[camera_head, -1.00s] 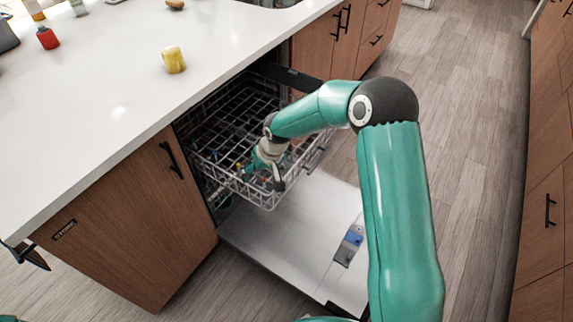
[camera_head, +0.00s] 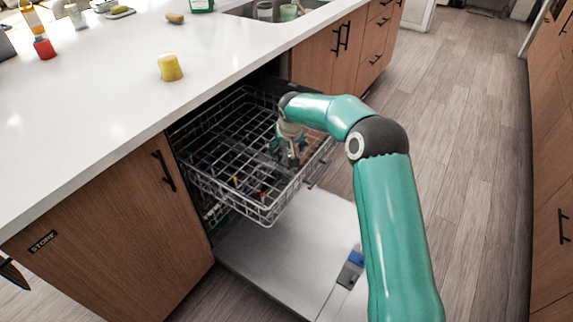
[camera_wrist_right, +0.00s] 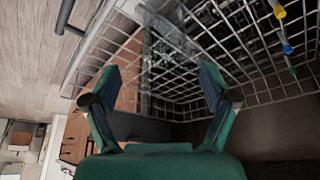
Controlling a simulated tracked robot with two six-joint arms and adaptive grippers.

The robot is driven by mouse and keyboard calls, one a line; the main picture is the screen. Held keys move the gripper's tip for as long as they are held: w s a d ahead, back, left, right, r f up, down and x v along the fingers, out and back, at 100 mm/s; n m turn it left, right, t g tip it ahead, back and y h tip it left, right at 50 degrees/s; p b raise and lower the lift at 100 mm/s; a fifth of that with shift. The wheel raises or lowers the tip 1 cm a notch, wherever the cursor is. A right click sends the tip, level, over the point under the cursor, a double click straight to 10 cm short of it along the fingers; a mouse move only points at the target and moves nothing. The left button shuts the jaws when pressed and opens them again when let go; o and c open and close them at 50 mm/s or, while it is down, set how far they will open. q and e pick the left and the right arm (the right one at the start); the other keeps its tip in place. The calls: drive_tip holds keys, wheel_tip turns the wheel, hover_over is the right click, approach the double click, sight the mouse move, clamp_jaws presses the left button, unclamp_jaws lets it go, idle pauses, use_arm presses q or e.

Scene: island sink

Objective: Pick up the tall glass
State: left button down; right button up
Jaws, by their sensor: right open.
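A clear glass (camera_wrist_right: 165,45), apparently the tall one, shows faintly in the right wrist view, against the rack wires ahead of my fingertips. Its outline is hard to make out and I cannot tell whether it is upright. My right gripper (camera_head: 288,158) is in the right part of the pulled-out dishwasher rack (camera_head: 232,197). In the right wrist view my right gripper (camera_wrist_right: 160,85) has its two fingers wide apart, with nothing held between them. In the head view I cannot separate the glass from the gripper and wires. My left gripper is not in view.
The open dishwasher door (camera_head: 290,245) lies below the rack. Small coloured items (camera_wrist_right: 284,48) stand in the rack. The floor (camera_head: 460,190) at right is clear.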

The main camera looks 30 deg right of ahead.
sight(283, 152)
drive_tip(key=shift+w+a+x, duration=0.1)
drive_tip(key=shift+a+x, duration=0.1)
drive_tip(key=shift+x, duration=1.3)
drive_tip(key=shift+w+a+x, duration=0.15)
drive_tip(key=shift+x, duration=1.35)
drive_tip(key=c, duration=1.3)
drive_tip(key=shift+r, duration=0.1)
drive_tip(key=shift+c, duration=0.5)
drive_tip(key=shift+r, duration=0.1)
